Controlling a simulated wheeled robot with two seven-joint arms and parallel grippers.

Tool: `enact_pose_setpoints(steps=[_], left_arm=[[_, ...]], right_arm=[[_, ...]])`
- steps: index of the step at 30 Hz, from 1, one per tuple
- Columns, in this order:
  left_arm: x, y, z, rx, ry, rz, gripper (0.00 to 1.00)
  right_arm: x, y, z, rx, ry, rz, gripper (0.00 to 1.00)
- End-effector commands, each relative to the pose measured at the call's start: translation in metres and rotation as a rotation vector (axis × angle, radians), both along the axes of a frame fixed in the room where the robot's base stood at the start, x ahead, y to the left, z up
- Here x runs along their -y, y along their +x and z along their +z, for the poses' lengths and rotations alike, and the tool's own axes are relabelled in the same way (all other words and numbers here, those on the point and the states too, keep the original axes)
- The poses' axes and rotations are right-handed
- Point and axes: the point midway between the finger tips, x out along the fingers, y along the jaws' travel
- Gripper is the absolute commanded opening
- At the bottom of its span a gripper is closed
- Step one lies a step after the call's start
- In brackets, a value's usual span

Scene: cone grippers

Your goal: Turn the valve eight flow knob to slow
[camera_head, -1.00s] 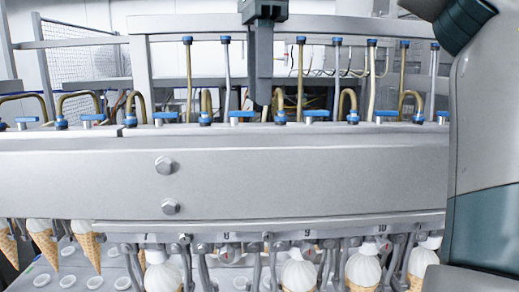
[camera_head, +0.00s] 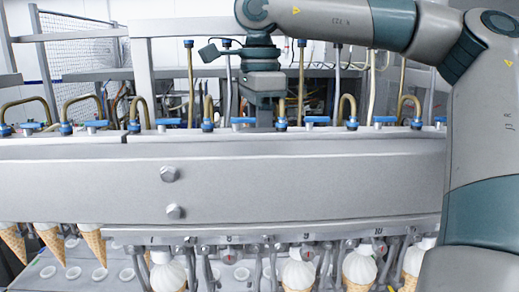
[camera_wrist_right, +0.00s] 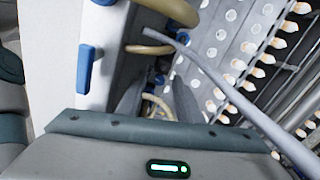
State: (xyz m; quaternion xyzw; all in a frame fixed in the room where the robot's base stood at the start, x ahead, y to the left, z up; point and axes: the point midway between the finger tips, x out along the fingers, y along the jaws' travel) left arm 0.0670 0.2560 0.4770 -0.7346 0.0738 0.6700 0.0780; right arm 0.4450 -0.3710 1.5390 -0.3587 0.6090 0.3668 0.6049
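The number 8 label (camera_head: 229,239) is on the machine's lower rail, with a small round dial (camera_head: 228,257) bearing a red mark below it. A blue-handled knob (camera_head: 243,121) stands above it on the top edge; I cannot tell which is the flow knob. My right gripper (camera_head: 265,116) points down behind the top edge, its tips hidden in the head view. In the right wrist view the right gripper's fingers (camera_wrist_right: 158,95) are apart with nothing clearly held. A blue handle (camera_wrist_right: 85,68) lies left of them there. My left gripper is not in view.
A wide metal beam (camera_head: 300,185) crosses the front. Brass pipes (camera_head: 348,105) and posts crowd the space around the right gripper. Ice cream cones (camera_head: 298,273) hang below the lower rail. A tan hose (camera_wrist_right: 150,49) runs just beyond the fingers in the right wrist view.

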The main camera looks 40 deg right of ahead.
Motion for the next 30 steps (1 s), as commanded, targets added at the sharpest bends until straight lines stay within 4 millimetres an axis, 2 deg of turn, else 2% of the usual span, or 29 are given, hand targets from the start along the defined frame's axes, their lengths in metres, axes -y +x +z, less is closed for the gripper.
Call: enact_pose_setpoints(steps=[5,6,9,10,17,24,30], left_arm=[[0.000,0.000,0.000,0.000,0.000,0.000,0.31],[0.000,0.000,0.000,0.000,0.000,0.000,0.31],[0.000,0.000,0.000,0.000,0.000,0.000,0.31],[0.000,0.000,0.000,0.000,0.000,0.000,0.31],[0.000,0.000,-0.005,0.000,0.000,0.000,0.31],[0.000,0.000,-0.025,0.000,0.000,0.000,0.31],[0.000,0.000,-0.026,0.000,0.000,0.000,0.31]], right_arm=[[0.000,0.000,0.000,0.000,0.000,0.000,0.33],[0.000,0.000,0.000,0.000,0.000,0.000,0.28],[0.000,0.000,0.000,-0.001,0.000,0.000,0.04],[0.000,0.000,0.000,0.000,0.000,0.000,0.00],[0.000,0.000,-0.001,-0.001,-0.001,-0.024,0.00],[0.000,0.000,-0.003,0.001,-0.004,-0.207,0.00],[0.000,0.000,0.000,0.000,0.001,-0.267,0.00]])
